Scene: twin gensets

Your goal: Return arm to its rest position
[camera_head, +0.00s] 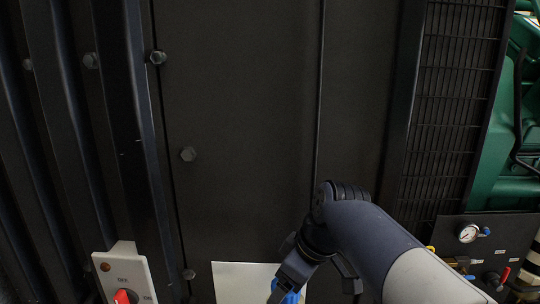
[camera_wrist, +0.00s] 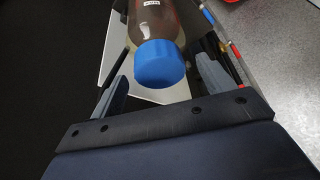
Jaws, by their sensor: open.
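My gripper (camera_wrist: 163,66) is open in the wrist view, with one finger on each side of a clear bottle (camera_wrist: 155,17) with a blue cap (camera_wrist: 159,65). Gaps show between the fingers and the cap, so they do not appear to grip it. In the head view my arm comes in from the lower right, bent, and my gripper (camera_head: 287,285) points down at the bottom edge. The blue cap (camera_head: 291,297) shows there only in part. The bottle's base is hidden.
A dark panel (camera_head: 240,130) with bolts fills the middle. A pale plate (camera_head: 235,283) lies behind my gripper. A switch box (camera_head: 120,270) with a red knob is at lower left. A gauge (camera_head: 468,233) and green machinery (camera_head: 500,160) are at right, near my arm.

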